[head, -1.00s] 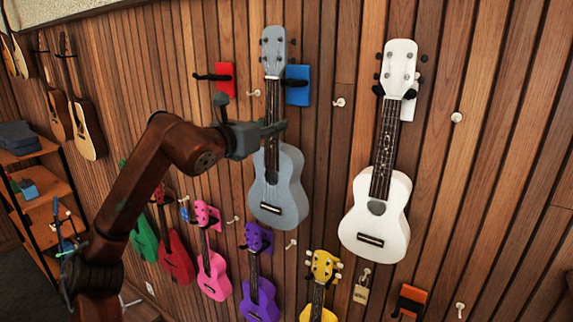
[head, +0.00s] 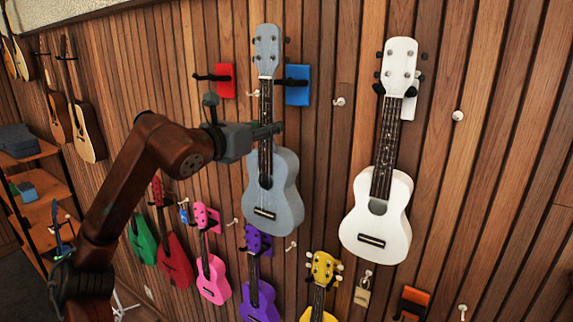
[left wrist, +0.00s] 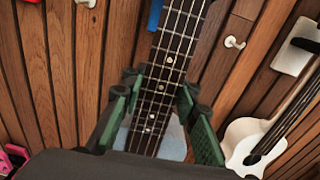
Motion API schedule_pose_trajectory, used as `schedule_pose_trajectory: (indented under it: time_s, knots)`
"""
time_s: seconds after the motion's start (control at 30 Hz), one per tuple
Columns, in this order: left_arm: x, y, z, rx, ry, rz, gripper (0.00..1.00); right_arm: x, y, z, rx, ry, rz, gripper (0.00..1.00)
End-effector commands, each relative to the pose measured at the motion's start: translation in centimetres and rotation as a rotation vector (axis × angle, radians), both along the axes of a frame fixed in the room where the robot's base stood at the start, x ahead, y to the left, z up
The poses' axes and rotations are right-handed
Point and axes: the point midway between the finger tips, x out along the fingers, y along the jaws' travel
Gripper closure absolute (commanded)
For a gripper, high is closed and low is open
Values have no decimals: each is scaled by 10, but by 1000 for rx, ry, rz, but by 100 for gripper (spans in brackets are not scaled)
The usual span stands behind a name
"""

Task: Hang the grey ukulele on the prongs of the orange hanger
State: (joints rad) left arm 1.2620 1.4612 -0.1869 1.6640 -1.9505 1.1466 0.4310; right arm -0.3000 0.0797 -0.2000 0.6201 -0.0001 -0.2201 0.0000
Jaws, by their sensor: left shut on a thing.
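The grey ukulele (head: 272,190) is upright in front of the wall, its head at the top and its body below. My left gripper (head: 267,130) is shut on its neck, just above the body. In the left wrist view the fingers (left wrist: 152,108) stand on both sides of the fretted neck (left wrist: 172,50). The orange hanger (head: 413,302) is low on the wall at the right, partly cut off by the bottom edge, with dark prongs and no ukulele on it. My right gripper is not in view.
A white ukulele (head: 377,210) hangs to the right. A red hanger (head: 226,80) and a blue hanger (head: 298,85) are empty near the grey head. Pink (head: 212,275), purple (head: 260,293) and yellow (head: 322,270) ukuleles hang below. White pegs and a padlock-shaped tag (head: 363,292) dot the wall.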

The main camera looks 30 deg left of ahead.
Motion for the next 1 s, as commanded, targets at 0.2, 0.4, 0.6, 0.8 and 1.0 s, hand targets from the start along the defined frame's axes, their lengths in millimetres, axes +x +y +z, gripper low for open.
schedule_pose_trajectory:
  time_s: [0.2,0.4,0.6,0.8,1.0]
  knots:
    - [-11,1,1,0,-5,0,100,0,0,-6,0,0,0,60]
    - [-20,2,1,0,-4,0,100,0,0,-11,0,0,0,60]
    - [-30,3,1,0,-4,0,100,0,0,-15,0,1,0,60]
    - [-38,3,1,0,-4,0,100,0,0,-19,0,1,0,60]
    - [-39,3,1,0,-3,0,100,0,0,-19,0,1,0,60]
